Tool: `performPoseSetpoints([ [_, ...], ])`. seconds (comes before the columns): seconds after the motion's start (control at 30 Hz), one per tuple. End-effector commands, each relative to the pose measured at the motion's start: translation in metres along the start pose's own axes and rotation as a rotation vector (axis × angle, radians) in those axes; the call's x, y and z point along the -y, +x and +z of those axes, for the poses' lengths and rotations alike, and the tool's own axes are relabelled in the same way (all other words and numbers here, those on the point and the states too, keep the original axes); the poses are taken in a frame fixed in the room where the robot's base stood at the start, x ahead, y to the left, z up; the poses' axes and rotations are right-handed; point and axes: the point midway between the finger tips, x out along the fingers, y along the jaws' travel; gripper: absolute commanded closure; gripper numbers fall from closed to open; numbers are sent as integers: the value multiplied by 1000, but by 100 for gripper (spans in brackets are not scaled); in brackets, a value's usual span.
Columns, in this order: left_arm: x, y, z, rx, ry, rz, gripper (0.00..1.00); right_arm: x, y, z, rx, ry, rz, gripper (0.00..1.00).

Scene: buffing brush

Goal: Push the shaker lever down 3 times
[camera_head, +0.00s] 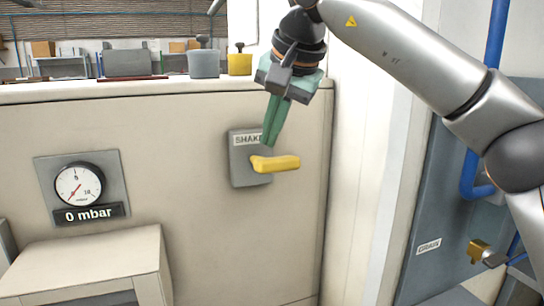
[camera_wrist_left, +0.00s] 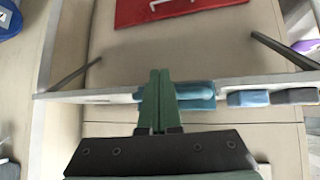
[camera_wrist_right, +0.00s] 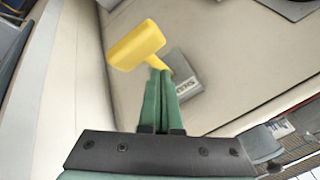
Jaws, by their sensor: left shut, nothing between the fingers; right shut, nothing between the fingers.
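The shaker lever (camera_head: 276,163) is a yellow handle on a grey plate (camera_head: 243,170) with a partly covered "SHAKE" label, on the cream machine wall. It points to the right and sits about level. My right gripper (camera_head: 268,144) is shut and empty, its green fingers pointing down just above the lever's base. In the right wrist view the lever (camera_wrist_right: 137,45) lies just beyond the fingertips (camera_wrist_right: 160,72); I cannot tell whether they touch. My left gripper (camera_wrist_left: 160,72) is shut and empty in the left wrist view, away from the lever, and is not seen in the head view.
A gauge (camera_head: 79,186) reading 0 mbar is left of the lever. A cream box (camera_head: 90,262) juts out below it. A blue-grey panel with a "GRAIN" label (camera_head: 429,246) is at right. A red object (camera_wrist_left: 170,10) and blue items (camera_wrist_left: 195,92) lie near my left gripper.

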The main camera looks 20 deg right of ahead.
Motion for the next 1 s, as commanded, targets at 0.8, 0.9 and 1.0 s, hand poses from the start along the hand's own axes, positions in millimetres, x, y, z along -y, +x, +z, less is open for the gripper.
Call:
performPoseSetpoints([
  [0.8,0,3,4,1,0,0,100,-5,8,5,0,0,0,100],
  [0.9,0,4,4,1,0,0,100,-6,8,6,0,0,0,100],
  [1.0,0,4,5,1,0,0,100,-7,9,6,0,0,0,100],
])
